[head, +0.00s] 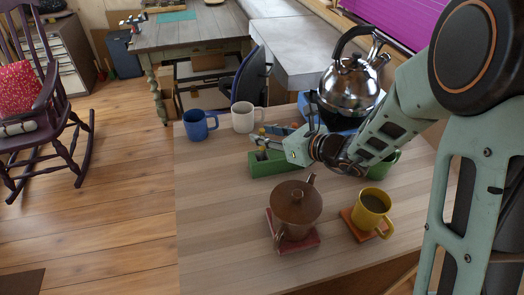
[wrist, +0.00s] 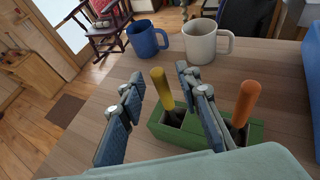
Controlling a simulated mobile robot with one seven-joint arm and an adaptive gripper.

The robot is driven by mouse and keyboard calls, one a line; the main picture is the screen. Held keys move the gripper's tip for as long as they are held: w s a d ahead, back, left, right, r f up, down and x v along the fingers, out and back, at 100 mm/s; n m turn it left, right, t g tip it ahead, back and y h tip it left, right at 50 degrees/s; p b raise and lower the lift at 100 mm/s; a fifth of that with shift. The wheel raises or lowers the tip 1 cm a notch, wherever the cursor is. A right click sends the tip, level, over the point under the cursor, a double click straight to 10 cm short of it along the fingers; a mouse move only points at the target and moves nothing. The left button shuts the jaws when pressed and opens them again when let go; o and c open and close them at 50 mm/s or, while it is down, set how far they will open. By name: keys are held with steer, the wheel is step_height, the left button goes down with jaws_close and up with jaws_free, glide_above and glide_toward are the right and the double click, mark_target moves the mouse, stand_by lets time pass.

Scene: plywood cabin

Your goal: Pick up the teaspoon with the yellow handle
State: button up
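The yellow-handled teaspoon (wrist: 162,90) stands in the left compartment of a green holder (wrist: 176,138), handle up and tilted slightly. Its lower end is hidden inside the holder. My gripper (wrist: 158,82) is open, with one finger on each side of the yellow handle. The handle appears closer to the right finger, and I cannot tell whether they touch. An orange handle (wrist: 246,100) stands in the right compartment, outside the right finger. In the head view my gripper (head: 272,146) is over the green holder (head: 270,168), and the handles are too small to make out clearly.
A blue mug (head: 198,125) and a cream mug (head: 244,117) stand behind the holder. A brown teapot (head: 296,208) and a yellow mug (head: 371,208) stand in front. A steel kettle (head: 350,84) is at the back right. The table's left side (head: 210,210) is clear.

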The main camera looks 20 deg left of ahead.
steer(key=shift+x, duration=0.8)
jaws_close()
